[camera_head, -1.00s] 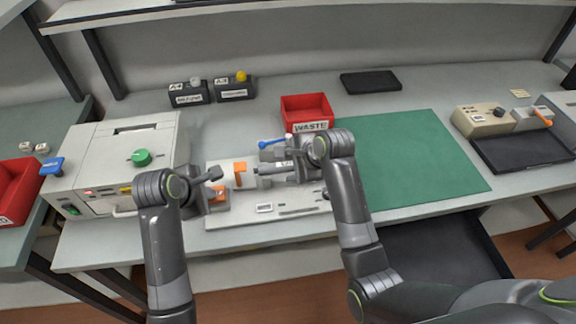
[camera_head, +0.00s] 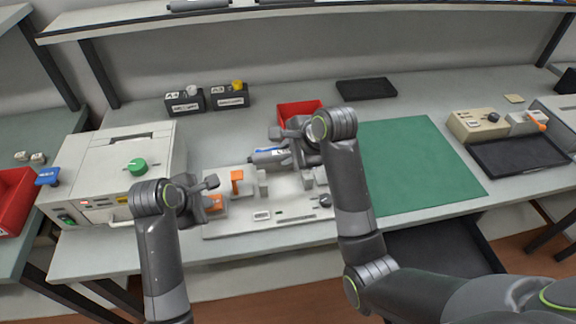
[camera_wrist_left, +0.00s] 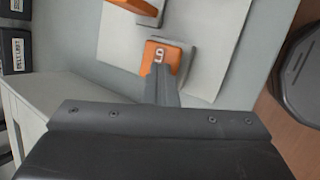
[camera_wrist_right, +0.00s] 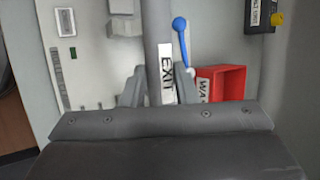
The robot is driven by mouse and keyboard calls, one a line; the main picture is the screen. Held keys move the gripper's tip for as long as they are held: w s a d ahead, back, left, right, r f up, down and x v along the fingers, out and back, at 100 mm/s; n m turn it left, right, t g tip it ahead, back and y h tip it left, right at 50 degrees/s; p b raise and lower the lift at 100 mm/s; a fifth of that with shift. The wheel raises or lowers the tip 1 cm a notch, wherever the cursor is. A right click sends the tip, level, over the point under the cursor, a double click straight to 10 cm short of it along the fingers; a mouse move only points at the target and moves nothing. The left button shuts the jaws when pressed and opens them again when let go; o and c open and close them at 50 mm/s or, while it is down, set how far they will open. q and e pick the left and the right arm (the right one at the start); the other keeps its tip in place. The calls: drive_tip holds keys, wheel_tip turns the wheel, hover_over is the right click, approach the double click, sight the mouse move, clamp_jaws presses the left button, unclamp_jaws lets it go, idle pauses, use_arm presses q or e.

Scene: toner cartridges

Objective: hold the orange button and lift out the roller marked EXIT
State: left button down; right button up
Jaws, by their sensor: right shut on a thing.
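The grey roller marked EXIT (camera_wrist_right: 155,25) is between the fingers of my right gripper (camera_wrist_right: 158,82), its label facing the right wrist camera. In the head view the roller (camera_head: 264,158) is held above the pale fixture (camera_head: 285,222), its left end showing beside the right gripper (camera_head: 292,150). The orange button (camera_wrist_left: 158,56), marked with a digit, is at the fixture's left end. My left gripper (camera_wrist_left: 163,82) has its fingers together, with the tips at the button's near edge, apparently touching it. In the head view the left gripper (camera_head: 211,185) partly hides the button (camera_head: 216,203).
An orange clip (camera_head: 237,180) and grey supports (camera_head: 263,185) stand on the fixture. A red WASTE bin (camera_wrist_right: 222,84) and a blue-knobbed handle (camera_wrist_right: 182,45) are behind the roller. A grey machine (camera_head: 95,165) is at left. The green mat (camera_head: 420,160) is clear.

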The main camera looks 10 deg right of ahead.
sight(288, 154)
use_arm(q)
drive_tip(key=shift+f, duration=0.1)
use_arm(e)
drive_tip(key=shift+r, duration=1.4)
